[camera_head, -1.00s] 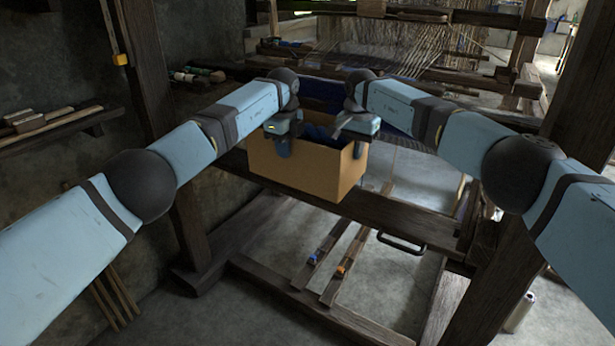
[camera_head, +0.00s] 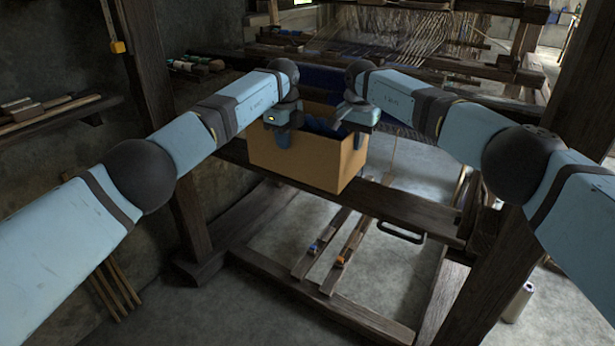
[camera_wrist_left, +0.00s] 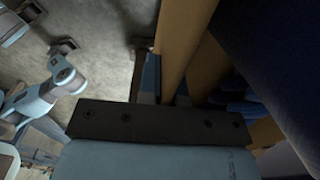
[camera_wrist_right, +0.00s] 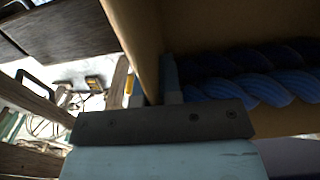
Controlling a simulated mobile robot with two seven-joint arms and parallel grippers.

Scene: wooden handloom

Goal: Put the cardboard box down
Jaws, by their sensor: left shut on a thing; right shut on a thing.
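The open cardboard box (camera_head: 300,164) is upright in the head view, in front of the loom's front beam. Blue twisted rope (camera_wrist_right: 265,88) lies inside it, seen best in the right wrist view. My left gripper (camera_head: 284,136) is shut on the box's left part of the rim. My right gripper (camera_head: 350,128) is shut on the rim at the right. The box wall (camera_wrist_left: 180,45) passes between the left fingers in the left wrist view. Whether the box's underside touches the beam is hidden.
The wooden loom beam (camera_head: 400,205) runs behind and right of the box. Below are the treadles (camera_head: 338,250) and a lower frame bar (camera_head: 310,300). A wall shelf (camera_head: 60,120) with wooden pieces is at left. A metal canister (camera_head: 518,302) stands on the floor at right.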

